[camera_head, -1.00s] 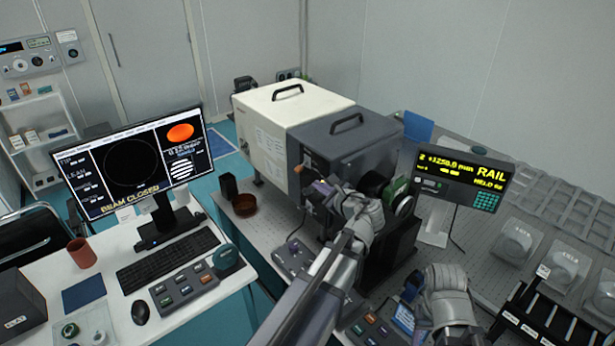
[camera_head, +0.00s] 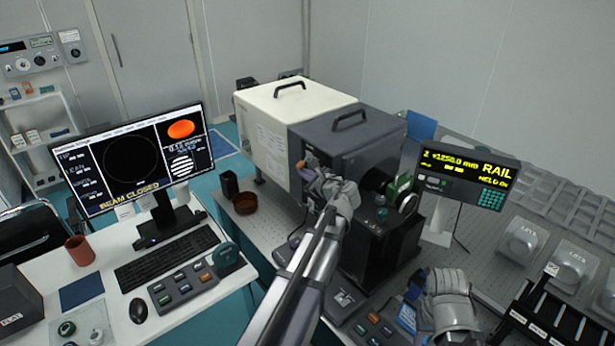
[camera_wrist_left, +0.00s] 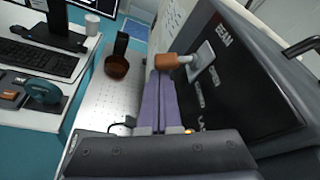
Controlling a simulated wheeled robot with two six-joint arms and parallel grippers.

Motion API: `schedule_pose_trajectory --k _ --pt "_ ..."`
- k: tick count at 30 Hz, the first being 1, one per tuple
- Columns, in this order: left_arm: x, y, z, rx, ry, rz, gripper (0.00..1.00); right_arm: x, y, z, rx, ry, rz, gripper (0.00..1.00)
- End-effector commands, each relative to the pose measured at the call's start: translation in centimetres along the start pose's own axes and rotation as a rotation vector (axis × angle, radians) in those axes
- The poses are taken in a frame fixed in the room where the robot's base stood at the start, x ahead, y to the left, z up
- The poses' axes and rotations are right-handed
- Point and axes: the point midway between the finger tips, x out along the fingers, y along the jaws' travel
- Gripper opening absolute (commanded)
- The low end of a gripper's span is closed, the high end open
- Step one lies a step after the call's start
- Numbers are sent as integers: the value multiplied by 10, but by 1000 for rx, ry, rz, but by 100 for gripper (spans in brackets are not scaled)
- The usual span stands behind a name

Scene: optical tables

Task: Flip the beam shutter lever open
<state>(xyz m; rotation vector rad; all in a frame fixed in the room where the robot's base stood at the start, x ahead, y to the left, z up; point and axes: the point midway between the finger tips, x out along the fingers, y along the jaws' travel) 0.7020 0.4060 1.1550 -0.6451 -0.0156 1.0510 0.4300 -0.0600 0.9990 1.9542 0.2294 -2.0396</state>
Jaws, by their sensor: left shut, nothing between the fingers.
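The beam shutter lever (camera_wrist_left: 172,61) has an orange-brown knob and sticks out from a light plate on the dark housing (camera_wrist_left: 240,85), beside lettering that includes "BEAM". My left gripper (camera_wrist_left: 160,74) is shut and empty, its purple fingers together with their tips right at the knob. I cannot tell whether they touch it. In the head view my left gripper (camera_head: 311,178) is at the front face of the dark housing and largely hides the lever. The monitor (camera_head: 130,160) reads "BEAM CLOSED". My right gripper (camera_head: 445,300) is low at the right; its fingers are not clear.
A cream box (camera_head: 285,108) adjoins the dark housing. A brown dish (camera_head: 245,203) and a black holder (camera_head: 229,184) stand left of it on the optical table. A rail display (camera_head: 465,175) and a black rack (camera_head: 545,315) are at the right.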

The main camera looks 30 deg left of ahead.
Motion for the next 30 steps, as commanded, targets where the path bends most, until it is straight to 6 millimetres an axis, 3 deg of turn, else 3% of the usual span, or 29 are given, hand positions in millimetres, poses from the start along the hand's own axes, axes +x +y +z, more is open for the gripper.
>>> schedule_pose_trajectory --k 30 --pt "-2 1 6 139 -1 49 0 -10 1 1 0 0 0 50"
